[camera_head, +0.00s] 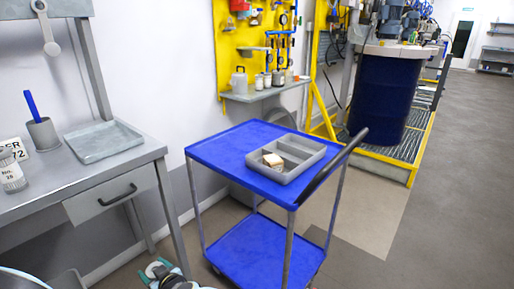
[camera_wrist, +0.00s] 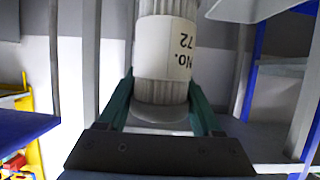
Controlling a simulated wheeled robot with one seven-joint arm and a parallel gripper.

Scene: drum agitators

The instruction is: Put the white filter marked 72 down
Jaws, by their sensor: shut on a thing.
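My gripper (camera_wrist: 162,92) is shut on the white filter (camera_wrist: 160,45) in the wrist view. The filter is a ribbed white cylinder with a pale label that reads "No. 72" upside down in this view. The teal fingers press on its sides near its lower end in the picture. Its far end is cut off by the top edge. I cannot make out the held filter in the head view. A white sign (camera_head: 13,151) reading "ER" and "72" stands on the grey bench (camera_head: 75,182) at the left, partly hidden.
A labelled pale jar-like cylinder (camera_head: 12,173), a grey cup (camera_head: 43,134) with a blue pen and an empty grey tray (camera_head: 103,141) stand on the bench. A blue cart (camera_head: 220,150) holds a divided grey tray (camera_head: 286,175). A dark blue drum (camera_head: 385,95) stands behind.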

